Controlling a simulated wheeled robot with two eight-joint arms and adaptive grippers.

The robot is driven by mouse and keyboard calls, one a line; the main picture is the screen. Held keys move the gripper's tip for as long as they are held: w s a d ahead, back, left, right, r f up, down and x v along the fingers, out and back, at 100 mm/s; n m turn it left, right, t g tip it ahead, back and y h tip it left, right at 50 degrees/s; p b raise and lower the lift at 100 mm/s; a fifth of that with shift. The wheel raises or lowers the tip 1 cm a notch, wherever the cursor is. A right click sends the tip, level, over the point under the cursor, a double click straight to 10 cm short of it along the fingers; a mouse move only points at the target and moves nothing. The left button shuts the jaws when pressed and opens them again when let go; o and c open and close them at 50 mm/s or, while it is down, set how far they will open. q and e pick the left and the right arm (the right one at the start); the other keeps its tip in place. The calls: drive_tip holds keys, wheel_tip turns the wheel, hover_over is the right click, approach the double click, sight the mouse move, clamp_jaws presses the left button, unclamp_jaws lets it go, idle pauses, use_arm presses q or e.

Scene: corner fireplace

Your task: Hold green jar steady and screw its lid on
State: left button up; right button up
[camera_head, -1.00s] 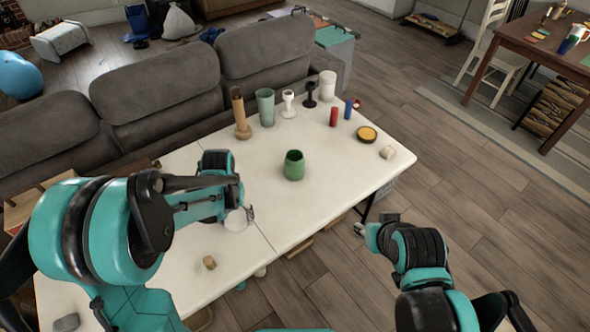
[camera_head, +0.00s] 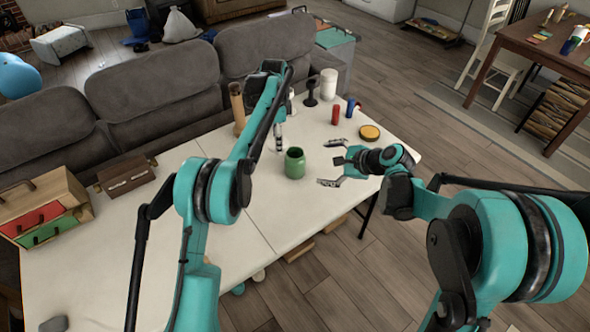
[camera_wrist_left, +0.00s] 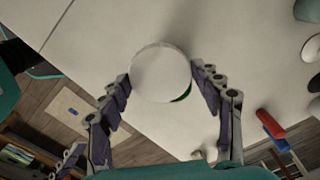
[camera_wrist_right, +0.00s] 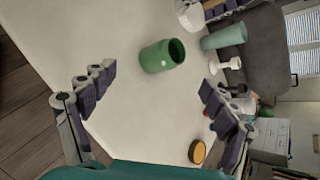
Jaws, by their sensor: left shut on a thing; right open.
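The green jar (camera_head: 294,163) stands upright and open on the white table, and it also shows in the right wrist view (camera_wrist_right: 162,55). My left gripper (camera_head: 278,141) is shut on a round white lid (camera_wrist_left: 160,73), held by its rim. The lid is in the air near the jar, apart from its mouth; a sliver of green shows past its edge in the left wrist view. The lid also shows at the top of the right wrist view (camera_wrist_right: 190,14). My right gripper (camera_head: 329,163) is open and empty, just right of the jar, its fingers pointing toward it.
A yellow-topped dish (camera_head: 370,132), a red cylinder (camera_head: 336,115) and a blue one (camera_head: 351,109) stand at the back right. A tan bottle (camera_head: 238,108) and a white cylinder (camera_head: 328,84) line the back edge, near the sofa (camera_head: 160,85). Drawers (camera_head: 42,211) stand far left.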

sight(295, 161)
use_arm(q)
drive_tip(key=w+d+r+m+b, duration=0.1)
drive_tip(key=w+d+m, duration=0.1)
drive_tip(key=d+m, duration=0.3)
drive_tip(key=shift+d+r+m+b, duration=0.3)
drive_tip(key=shift+d+m+b, duration=0.1)
drive_tip(key=shift+m, duration=0.5)
use_arm(e)
drive_tip(key=w+f+m+t+y, duration=0.1)
drive_tip(key=w+f+m+y, duration=0.2)
drive_tip(key=w+f+m, duration=0.4)
wheel_tip(295, 161, down, 3)
drive_tip(key=shift+w+a+r, duration=0.15)
drive_tip(key=shift+a, duration=0.05)
use_arm(q)
drive_tip(key=shift+w, duration=0.1)
use_arm(e)
drive_tip(key=x, duration=1.2)
drive_tip(key=shift+r, duration=0.1)
drive_tip(key=c, duration=1.8)
use_arm(q)
drive_tip(key=shift+a+f, duration=0.1)
drive_tip(key=shift+f, duration=2.4)
